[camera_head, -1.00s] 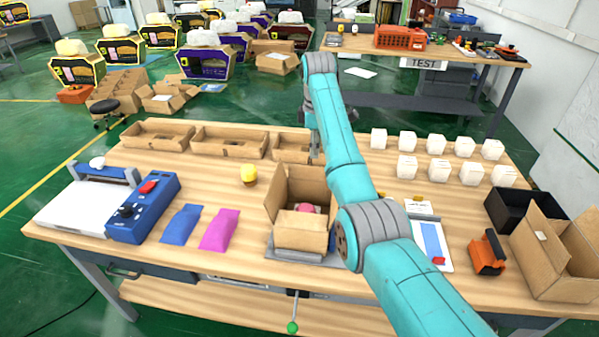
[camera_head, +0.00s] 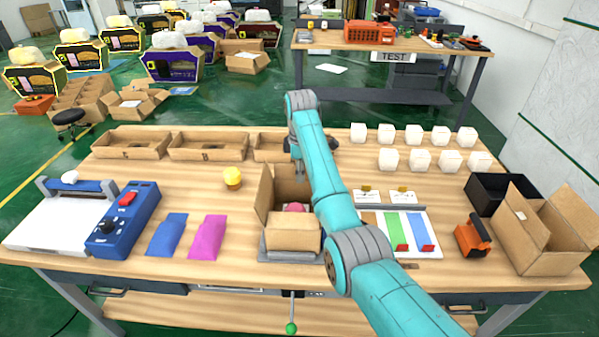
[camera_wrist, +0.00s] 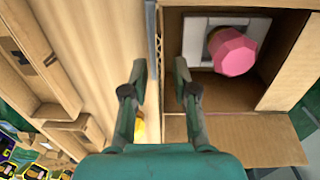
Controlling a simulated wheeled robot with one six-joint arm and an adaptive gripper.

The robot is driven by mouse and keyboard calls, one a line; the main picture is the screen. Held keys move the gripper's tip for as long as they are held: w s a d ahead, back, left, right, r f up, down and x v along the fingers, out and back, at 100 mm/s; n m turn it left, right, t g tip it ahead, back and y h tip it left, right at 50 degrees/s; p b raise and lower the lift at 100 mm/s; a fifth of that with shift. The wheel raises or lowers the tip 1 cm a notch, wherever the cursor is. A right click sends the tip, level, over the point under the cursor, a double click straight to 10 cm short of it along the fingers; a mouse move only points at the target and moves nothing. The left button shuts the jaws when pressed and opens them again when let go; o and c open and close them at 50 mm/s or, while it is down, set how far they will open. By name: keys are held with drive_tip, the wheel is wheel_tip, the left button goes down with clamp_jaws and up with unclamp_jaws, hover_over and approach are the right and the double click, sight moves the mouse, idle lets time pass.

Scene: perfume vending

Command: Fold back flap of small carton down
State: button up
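The small carton (camera_head: 293,238) stands open on the grey platform (camera_head: 264,252) at the front middle of the table. A pink faceted cap (camera_wrist: 235,52) sits in a white insert (camera_wrist: 193,42) inside it; it also shows in the head view (camera_head: 295,207). One side flap (camera_wrist: 268,140) spreads outward. The back flap (camera_wrist: 154,35) seems to stand nearly edge-on in the wrist view. My gripper (camera_wrist: 160,74) is open and empty, its fingers apart on either side of the carton's back edge. Whether they touch the flap is unclear.
Cardboard trays (camera_head: 208,147) line the table behind the carton. A yellow-capped item (camera_head: 232,178) stands to the left, with blue (camera_head: 167,235) and magenta (camera_head: 207,237) packets. White boxes (camera_head: 420,159) stand at back right. A larger carton (camera_head: 545,235) is at the right edge.

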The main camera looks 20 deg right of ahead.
clamp_jaws()
drive_tip(key=shift+s+t, duration=0.1)
drive_tip(key=shift+t, duration=0.2)
drive_tip(key=shift+s+a+f+t+h, duration=0.15)
drive_tip(key=shift+s+t+h, duration=0.25)
drive_tip(key=shift+t, duration=0.85)
drive_tip(key=shift+s+a+f+t+h, duration=0.15)
drive_tip(key=shift+t+h, duration=0.3)
drive_tip(key=shift+t, duration=0.85)
drive_tip(key=shift+s+a+f+t+h, duration=0.15)
drive_tip(key=shift+s+t+h, duration=0.25)
drive_tip(key=shift+t, duration=0.85)
drive_tip(key=shift+d, duration=0.1)
unclamp_jaws()
drive_tip(key=v, duration=1.2)
